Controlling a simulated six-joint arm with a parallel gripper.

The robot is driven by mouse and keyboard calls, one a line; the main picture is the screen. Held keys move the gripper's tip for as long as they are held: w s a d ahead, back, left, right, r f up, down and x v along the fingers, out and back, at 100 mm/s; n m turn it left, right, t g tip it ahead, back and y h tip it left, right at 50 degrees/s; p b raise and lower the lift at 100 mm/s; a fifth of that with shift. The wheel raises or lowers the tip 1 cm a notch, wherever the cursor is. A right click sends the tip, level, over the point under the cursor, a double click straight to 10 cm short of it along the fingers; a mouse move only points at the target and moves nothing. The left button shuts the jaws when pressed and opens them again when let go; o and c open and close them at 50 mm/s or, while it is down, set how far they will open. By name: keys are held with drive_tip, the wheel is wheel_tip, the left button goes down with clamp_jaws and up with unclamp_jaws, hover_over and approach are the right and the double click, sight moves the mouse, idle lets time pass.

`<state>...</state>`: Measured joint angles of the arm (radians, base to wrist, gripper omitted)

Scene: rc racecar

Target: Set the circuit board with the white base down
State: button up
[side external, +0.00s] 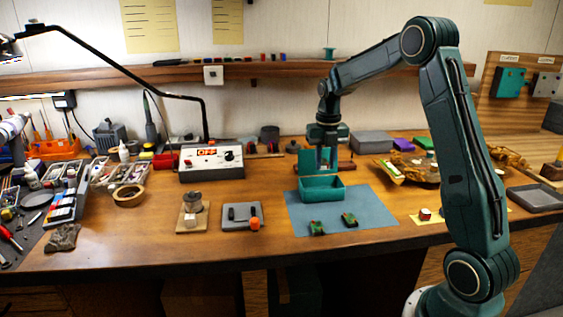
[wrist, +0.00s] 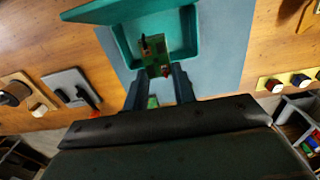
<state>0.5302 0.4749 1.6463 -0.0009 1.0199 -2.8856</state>
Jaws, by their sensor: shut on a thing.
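My gripper (side external: 319,167) points down over the open teal box (side external: 321,190) on the blue mat. In the wrist view, my gripper (wrist: 158,72) is shut on a green circuit board (wrist: 155,60) with dark and reddish parts, seen against the inside of the teal box (wrist: 122,45). I cannot tell whether the board touches the box floor. Its white base is not clearly visible. In the side view the held board is hidden by the gripper and box. Two more small green boards lie on the mat in front of the box, one at left (side external: 317,229) and one at right (side external: 350,219).
The blue mat (side external: 375,208) has free room right of the box. A power supply (side external: 211,160) stands behind.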

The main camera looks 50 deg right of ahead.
wheel_tip(320, 180, down, 5)
drive_tip(key=shift+r, duration=0.1)
drive_tip(key=shift+f, duration=2.2)
drive_tip(key=shift+f, duration=0.15)
drive_tip(key=o, duration=0.9)
drive_tip(key=shift+o, duration=0.2)
wheel_tip(320, 180, up, 12)
drive_tip(key=shift+r, duration=0.15)
